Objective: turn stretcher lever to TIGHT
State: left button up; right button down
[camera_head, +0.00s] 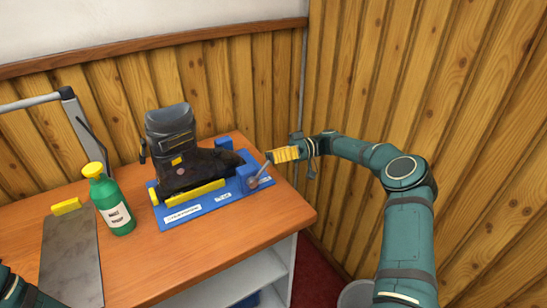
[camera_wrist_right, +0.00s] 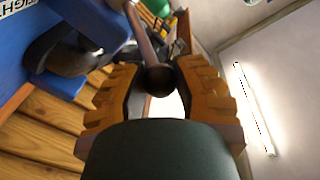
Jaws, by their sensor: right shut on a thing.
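A dark boot (camera_head: 200,168) stands on a blue stretcher base (camera_head: 208,205) with white labels along its front edge. The stretcher lever (camera_head: 259,173) is a thin rod at the base's right end, leaning up and to the right. In the right wrist view, the lever (camera_wrist_right: 144,40) ends in a dark ball knob (camera_wrist_right: 158,78) between my yellow fingers. My right gripper (camera_head: 284,154) is shut on the lever's knob end; its fingers hide the knob in the head view. Part of a label ending in "IGHT" (camera_wrist_right: 12,12) shows on the blue base. My left gripper is out of view.
A green bottle with a yellow cap (camera_head: 113,204) stands left of the base. A grey plate with a yellow handle (camera_head: 70,255) lies farther left, near a grey metal arm (camera_head: 80,125). The wooden bench (camera_head: 180,262) is clear in front. A wood-panelled wall is close on the right.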

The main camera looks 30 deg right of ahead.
jog(key=shift+s+f, duration=0.1)
jog(key=shift+f, duration=0.05)
jog(key=c, duration=0.6)
grip_release()
jog(key=shift+a, duration=0.1)
jog(key=shift+c, duration=0.2)
jog(key=d, duration=1.2)
jog(key=shift+s, duration=0.45)
jog(key=shift+s, duration=0.1)
